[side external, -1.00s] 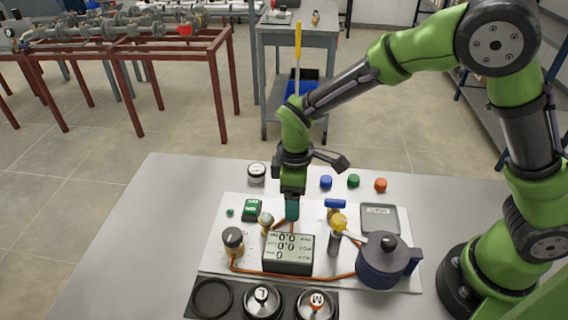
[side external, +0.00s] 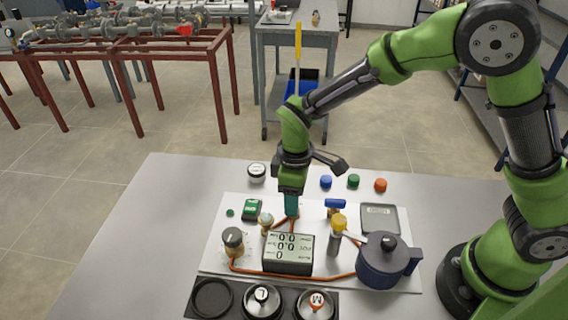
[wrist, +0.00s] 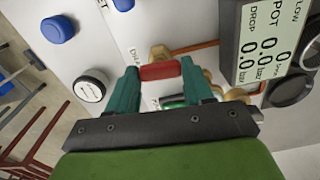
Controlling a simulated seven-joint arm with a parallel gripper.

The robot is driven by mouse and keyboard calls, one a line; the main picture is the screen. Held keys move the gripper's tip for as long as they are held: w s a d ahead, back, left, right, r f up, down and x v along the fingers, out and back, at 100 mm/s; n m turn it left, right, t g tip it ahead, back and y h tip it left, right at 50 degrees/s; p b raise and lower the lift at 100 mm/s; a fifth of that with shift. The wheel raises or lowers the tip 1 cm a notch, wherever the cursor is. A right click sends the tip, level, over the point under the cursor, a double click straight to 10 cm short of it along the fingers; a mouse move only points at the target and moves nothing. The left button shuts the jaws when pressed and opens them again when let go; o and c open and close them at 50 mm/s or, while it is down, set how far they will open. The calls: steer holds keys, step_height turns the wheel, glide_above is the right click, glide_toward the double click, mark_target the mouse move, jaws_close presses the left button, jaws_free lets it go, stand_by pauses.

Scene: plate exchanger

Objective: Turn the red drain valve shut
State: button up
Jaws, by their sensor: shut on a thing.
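The red drain valve handle (wrist: 160,71) is a short red bar, seen in the wrist view with its brass body just beyond it. My gripper (wrist: 161,75) has its two teal fingers at the two ends of the red bar and is shut on it. In the side view my gripper (side external: 291,205) points down at the board behind the display, and the red handle is hidden there by the fingers. Whether the handle lies along or across its pipe is not clear.
The display box (side external: 288,253) stands close in front of my gripper and reads zeros. A blue-handled valve (side external: 335,204), a yellow-topped part (side external: 339,222) and a dark blue jug (side external: 386,262) stand to the right. A knob (side external: 233,241) and a green box (side external: 252,210) are left.

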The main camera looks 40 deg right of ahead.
steer(key=m, duration=0.8)
steer(key=shift+m, duration=0.4)
steer(key=m, duration=0.4)
steer(key=shift+r+m, duration=0.1)
steer(key=shift+m, duration=1.9)
steer(key=o, duration=1)
steer(key=shift+o, duration=0.2)
step_height(320, 180, up, 17)
